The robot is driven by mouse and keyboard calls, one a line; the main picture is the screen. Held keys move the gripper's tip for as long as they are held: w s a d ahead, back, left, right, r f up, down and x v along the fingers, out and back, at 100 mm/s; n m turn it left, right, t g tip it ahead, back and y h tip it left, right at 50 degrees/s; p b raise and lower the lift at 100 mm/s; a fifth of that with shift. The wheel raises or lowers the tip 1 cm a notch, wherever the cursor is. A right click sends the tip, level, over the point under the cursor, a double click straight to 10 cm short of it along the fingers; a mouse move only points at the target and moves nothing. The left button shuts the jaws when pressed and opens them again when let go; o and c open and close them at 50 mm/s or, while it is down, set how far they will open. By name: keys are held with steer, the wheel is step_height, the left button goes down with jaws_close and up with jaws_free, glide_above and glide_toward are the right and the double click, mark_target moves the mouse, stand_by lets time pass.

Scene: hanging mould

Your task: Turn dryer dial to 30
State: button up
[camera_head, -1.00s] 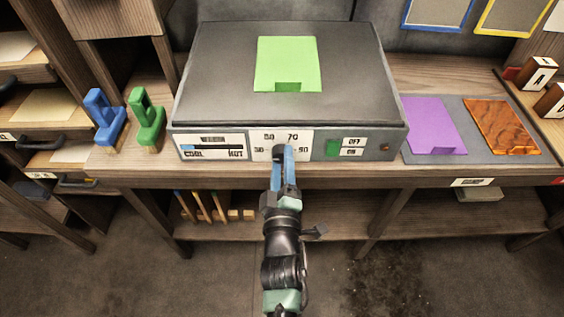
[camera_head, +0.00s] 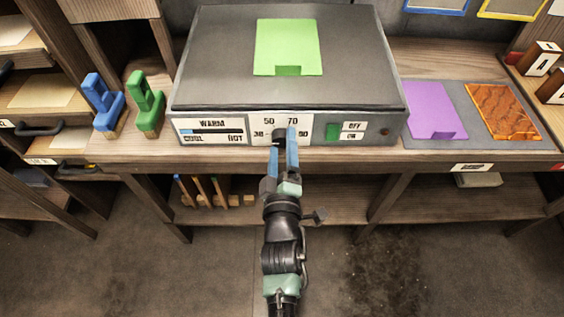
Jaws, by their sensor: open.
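The dryer (camera_head: 190,88) is a grey box on the wooden bench. Its white dial plate (camera_head: 262,120) shows the numbers 50 and 70 on top, 30 at lower left and 90 at lower right. The dark dial (camera_head: 279,133) is partly hidden behind my gripper, so its pointer cannot be read. My gripper (camera_head: 283,136) has blue fingers, open, with one on each side of the dial; contact cannot be told. The display to the left (camera_head: 211,131) reads WARM above a partly filled blue bar between COOL and HOT.
A green sheet (camera_head: 287,45) lies on the dryer. Blue (camera_head: 103,102) and green (camera_head: 146,104) stands are left; purple (camera_head: 431,110) and orange (camera_head: 503,110) sheets are right.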

steer(key=s, duration=1.2)
steer(key=shift+s, duration=0.35)
steer(key=shift+w, duration=0.1)
steer(key=w+d+r+m+t+h, duration=0.1)
steer(key=w+r+m+t, duration=0.2)
steer(key=r, duration=1.1)
steer(key=w+d+r+m+t+h, duration=0.15)
steer(key=w+r+m, duration=0.35)
steer(key=r, duration=0.9)
steer(key=s+a+r+m+t+y+p, duration=0.1)
steer(key=s+r+t+p, duration=0.3)
steer(key=r, duration=0.9)
steer(key=s+a+r+m+g+y+p, duration=0.1)
steer(key=s+r+m+p, duration=0.3)
steer(key=r, duration=1)
steer(key=s+a+r+n+t+y+p, duration=0.15)
steer(key=r+p, duration=0.45)
steer(key=r, duration=0.7)
step_height(320, 180, down, 54)
steer(key=d+h+b, duration=0.1)
steer(key=d+b, duration=0.1)
steer(key=b, duration=5.3)
steer(key=shift+w+m, duration=0.2)
steer(key=shift+m, duration=0.15)
